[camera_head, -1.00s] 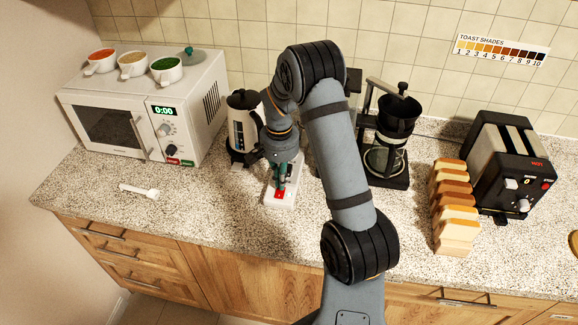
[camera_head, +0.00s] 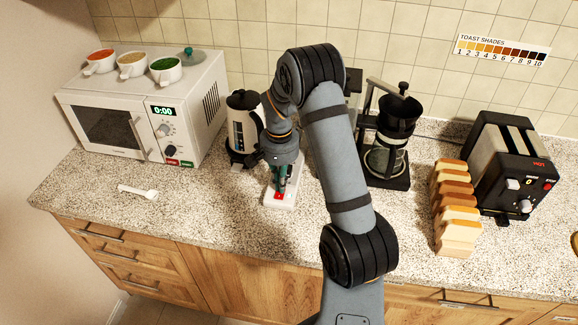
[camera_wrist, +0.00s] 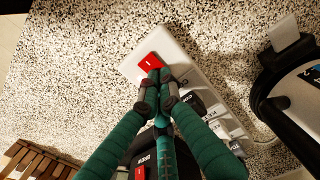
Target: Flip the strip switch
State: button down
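The white power strip (camera_head: 289,204) lies on the counter in front of the kettle. Its red switch (camera_head: 279,196) is at the near end. In the wrist view the strip (camera_wrist: 158,38) runs down to the right, and the red switch (camera_wrist: 148,62) shows a white mark. My gripper (camera_head: 280,188) points down over the switch end. In the wrist view its green fingers come together with the tips (camera_wrist: 156,84) at the switch's near edge, holding nothing. I cannot tell whether they touch the switch. The fingers and gripper hide part of the strip and its plugs.
A kettle (camera_head: 243,128) stands close behind and left of the gripper, and a coffee maker (camera_head: 391,135) to the right. A microwave (camera_head: 105,128), bread slices (camera_head: 457,233) and a toaster (camera_head: 535,178) stand farther off. The counter front (camera_head: 225,225) is clear.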

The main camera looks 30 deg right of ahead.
jog(key=shift+r+p, duration=2.25)
jog(key=shift+r, duration=1.2)
jog(key=shift+f, duration=0.15)
